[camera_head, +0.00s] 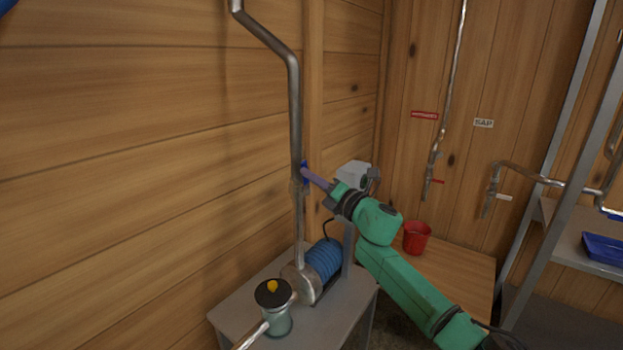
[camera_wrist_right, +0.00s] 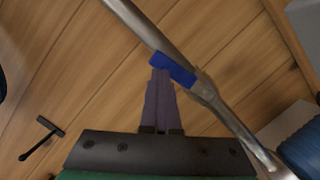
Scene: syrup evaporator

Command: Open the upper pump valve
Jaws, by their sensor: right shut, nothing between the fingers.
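The upper pump valve is on the vertical metal pipe (camera_head: 294,110) above the pump. Its blue handle (camera_head: 304,171) shows just left of my right fingertips. In the right wrist view the blue handle (camera_wrist_right: 173,70) lies at a slant beside the pipe (camera_wrist_right: 150,35), close to the valve body (camera_wrist_right: 205,88). My right gripper (camera_head: 309,175) is shut, with its purple fingers together and nothing between them. In the right wrist view its fingertips (camera_wrist_right: 160,74) are at the handle's left end, touching or nearly touching it. My left gripper is not in view.
The blue pump (camera_head: 323,259) stands on a grey table (camera_head: 345,305) below, with a black-lidded filter (camera_head: 273,293) in front. A red bucket (camera_head: 416,237) sits on a wooden table to the right. The wooden wall is close behind the pipe.

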